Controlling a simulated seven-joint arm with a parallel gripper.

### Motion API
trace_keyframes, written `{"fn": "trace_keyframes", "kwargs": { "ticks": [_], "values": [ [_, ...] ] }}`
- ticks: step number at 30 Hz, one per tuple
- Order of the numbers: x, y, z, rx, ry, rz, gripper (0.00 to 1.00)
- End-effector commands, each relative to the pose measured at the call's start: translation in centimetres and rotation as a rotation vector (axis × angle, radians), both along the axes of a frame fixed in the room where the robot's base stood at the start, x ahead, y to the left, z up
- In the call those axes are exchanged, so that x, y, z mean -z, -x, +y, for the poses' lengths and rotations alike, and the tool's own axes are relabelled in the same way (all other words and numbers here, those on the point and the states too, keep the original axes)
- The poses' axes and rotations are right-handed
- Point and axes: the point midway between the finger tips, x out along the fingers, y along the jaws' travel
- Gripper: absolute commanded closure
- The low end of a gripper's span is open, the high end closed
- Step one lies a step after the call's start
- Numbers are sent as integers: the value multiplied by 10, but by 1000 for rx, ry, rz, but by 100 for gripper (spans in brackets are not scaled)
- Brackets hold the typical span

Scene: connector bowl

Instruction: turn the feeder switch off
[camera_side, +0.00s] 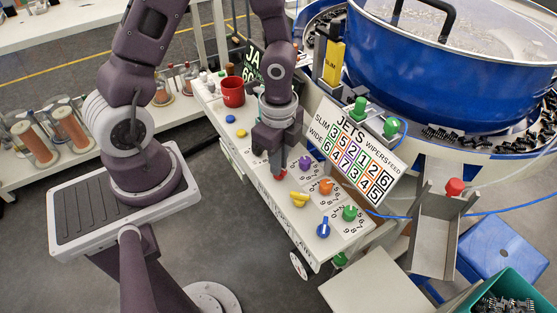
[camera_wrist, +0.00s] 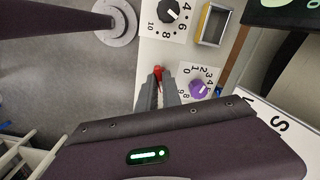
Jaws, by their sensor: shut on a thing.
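A small red switch (camera_side: 281,175) sits near the front edge of the white control panel (camera_side: 240,143), left of the purple knob. In the wrist view the red switch (camera_wrist: 158,71) shows only as a small tip between the fingers. My gripper (camera_side: 271,172) points down over the panel, and its two grey fingers are closed around the red switch. My gripper also shows in the wrist view (camera_wrist: 158,82). The fingers hide most of the switch, so I cannot tell its position or read any label on it.
Close by on the panel are a purple knob (camera_side: 305,163), a yellow knob (camera_side: 299,199), an orange knob (camera_side: 325,187), a blue knob (camera_side: 323,228) and a green knob (camera_side: 349,213). A red mug (camera_side: 232,93) stands behind. A numbered sign (camera_side: 354,151) and the blue bowl (camera_side: 440,75) are at right.

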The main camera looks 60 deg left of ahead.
Motion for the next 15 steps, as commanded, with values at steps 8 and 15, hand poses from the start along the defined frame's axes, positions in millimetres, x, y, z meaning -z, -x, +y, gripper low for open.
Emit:
{"fn": "trace_keyframes", "kwargs": {
  "ticks": [8,15],
  "values": [
    [0,-1,-1,-208,3,-4,100],
    [0,-1,-1,-326,3,-4,100]
  ]
}}
